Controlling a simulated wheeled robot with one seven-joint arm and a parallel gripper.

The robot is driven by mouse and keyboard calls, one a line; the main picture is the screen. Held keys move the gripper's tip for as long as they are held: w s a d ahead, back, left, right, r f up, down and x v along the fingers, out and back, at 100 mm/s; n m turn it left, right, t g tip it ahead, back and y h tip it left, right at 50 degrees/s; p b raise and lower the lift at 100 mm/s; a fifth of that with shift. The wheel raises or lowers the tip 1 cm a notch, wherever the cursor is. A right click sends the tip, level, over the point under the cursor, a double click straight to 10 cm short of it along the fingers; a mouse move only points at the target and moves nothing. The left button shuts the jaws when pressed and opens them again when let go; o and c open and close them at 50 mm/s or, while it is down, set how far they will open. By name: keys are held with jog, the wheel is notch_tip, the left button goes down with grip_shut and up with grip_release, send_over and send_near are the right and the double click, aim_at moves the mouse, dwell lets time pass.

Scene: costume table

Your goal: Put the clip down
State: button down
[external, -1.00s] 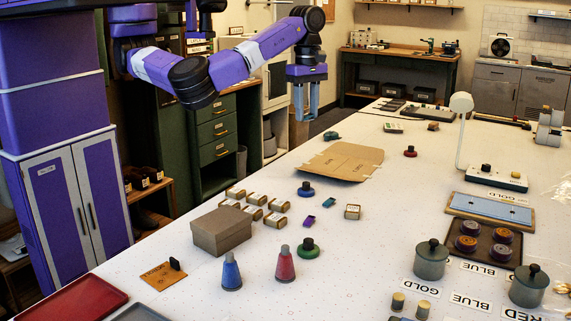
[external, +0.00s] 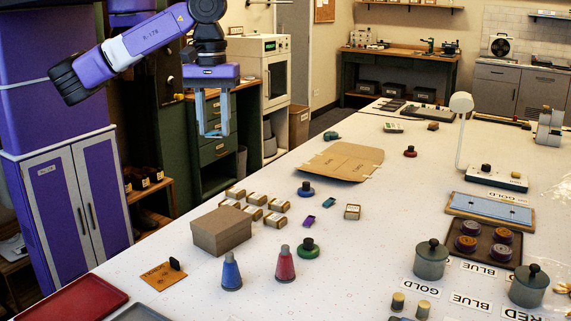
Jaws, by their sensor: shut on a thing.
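My gripper (external: 214,131) hangs in the air with its fingers pointing down, to the left of the long white table and above its box end. It is shut on the clip, which is too small and too close to the fingertips to make out clearly. The fingers are well clear of the white table (external: 380,210) and touch nothing on it.
A grey-brown box (external: 221,230) and several small labelled boxes (external: 277,220) stand on the table's left side. Blue (external: 232,271) and red (external: 285,264) cones stand in front. A flat cardboard piece (external: 342,161) lies farther back.

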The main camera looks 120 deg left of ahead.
aim_at(221, 218)
notch_tip(221, 218, down, 20)
jog(key=p, duration=0.2)
jog(key=shift+p, duration=0.4)
jog(key=shift+f, duration=0.1)
jog(key=c, duration=1)
grip_release()
jog(key=shift+o, duration=0.2)
